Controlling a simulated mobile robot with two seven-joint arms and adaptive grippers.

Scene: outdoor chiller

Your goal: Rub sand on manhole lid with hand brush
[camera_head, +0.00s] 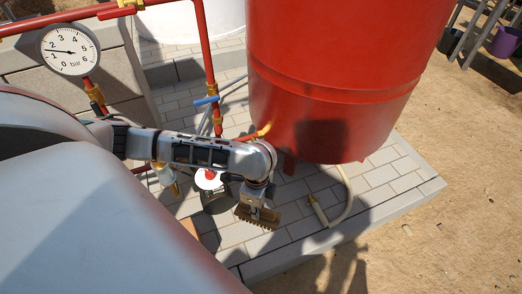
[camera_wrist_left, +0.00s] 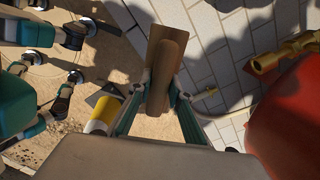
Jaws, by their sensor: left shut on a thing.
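My left gripper (camera_head: 257,198) is shut on the hand brush (camera_head: 258,217), which hangs bristles down over the grey paving near the red tank. In the left wrist view, the brush's wooden back and handle (camera_wrist_left: 166,58) lie between the two fingers of the left gripper (camera_wrist_left: 163,88). I cannot make out the manhole lid for certain in either view. The sand on it cannot be told apart either. My right gripper is not in view.
The red tank (camera_head: 335,75) stands beside the gripper on a paved slab (camera_head: 390,180). Red pipes (camera_head: 207,60) and a pressure gauge (camera_head: 70,49) are at the left. A pale hose (camera_head: 347,195) lies on the slab. Open sandy ground (camera_head: 440,225) is at the right.

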